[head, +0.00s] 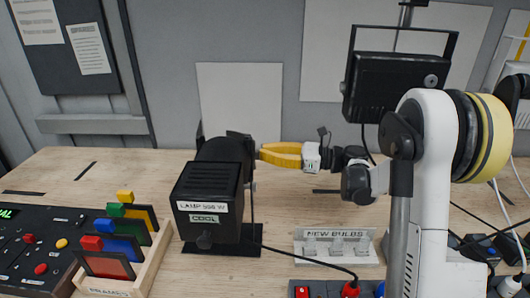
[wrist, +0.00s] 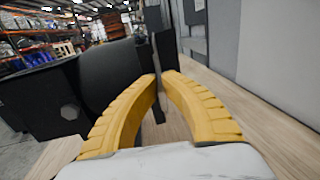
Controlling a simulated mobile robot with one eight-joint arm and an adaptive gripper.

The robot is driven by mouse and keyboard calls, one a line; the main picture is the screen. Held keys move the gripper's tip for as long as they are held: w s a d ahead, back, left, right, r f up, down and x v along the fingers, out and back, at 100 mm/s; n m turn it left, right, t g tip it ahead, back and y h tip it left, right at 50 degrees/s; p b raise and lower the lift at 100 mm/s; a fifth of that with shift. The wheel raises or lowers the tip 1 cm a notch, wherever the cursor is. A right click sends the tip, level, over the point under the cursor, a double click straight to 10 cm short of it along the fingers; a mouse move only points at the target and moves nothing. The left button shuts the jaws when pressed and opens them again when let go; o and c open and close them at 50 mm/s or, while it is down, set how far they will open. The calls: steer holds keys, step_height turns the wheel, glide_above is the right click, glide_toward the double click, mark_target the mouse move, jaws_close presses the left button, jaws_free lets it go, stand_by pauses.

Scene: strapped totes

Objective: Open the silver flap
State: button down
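A black lamp (head: 207,190), labelled "LAMP 500 W" and "COOL", stands on a black base plate on the wooden bench. Its housing (wrist: 108,75) fills the left of the wrist view. Dark thin flaps (wrist: 167,35) stand at the lamp's front end; I see no clearly silver one. My gripper (head: 262,152) has yellow fingers and reaches in from the right, at the lamp's right side. In the wrist view the fingertips (wrist: 162,76) are close together at a dark flap edge, with a dark strip between them. I cannot tell whether they pinch it.
A rack of coloured pieces (head: 150,255) and a control panel (head: 35,240) lie left. A "NEW BULBS" holder (head: 338,248) is at the front right. A second black lamp (head: 392,85) stands behind my arm. The bench behind the lamp is clear.

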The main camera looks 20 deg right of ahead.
steer(key=shift+s+a+m+t+h, duration=0.15)
steer(key=shift+s+m+t+h, duration=0.05)
steer(key=shift+m+t+h, duration=0.75)
steer(key=shift+s+a+m+t+h, duration=0.2)
steer(key=shift+m+t+h, duration=0.6)
steer(key=shift+t, duration=0.3)
steer(key=shift+s+a+m+t+h, duration=0.15)
steer(key=shift+m+t+h, duration=0.7)
steer(key=shift+t, duration=0.2)
steer(key=c, duration=1.6)
jaws_free()
steer(key=v, duration=1.2)
steer(key=shift+s+a, duration=0.1)
